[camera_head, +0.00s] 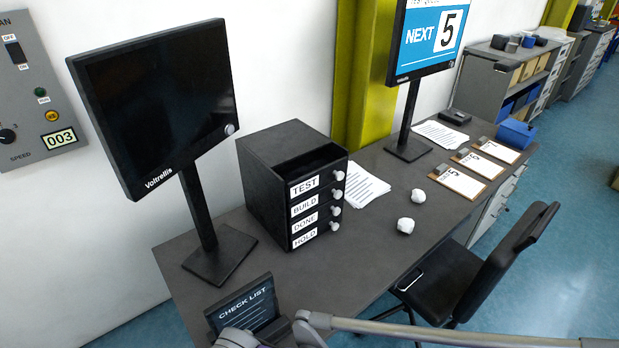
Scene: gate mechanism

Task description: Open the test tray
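The test tray (305,186) is the top drawer of a black drawer unit (262,180) on the desk, with a white TEST label and a round white knob (338,175) on its front. A dark recess shows in the unit's top behind the TEST front. Grey parts of my own arms show along the bottom edge, one link reaching in from the right. I cannot make out either gripper's fingers, and nothing of mine touches the drawer unit.
A black monitor (160,95) stands left of the unit; a second screen (430,40) stands at the back. Papers (365,187), two crumpled white balls (405,225) and clipboards (455,180) lie to the right. A check list sign (245,305) is in front. A chair (480,270) stands at right.

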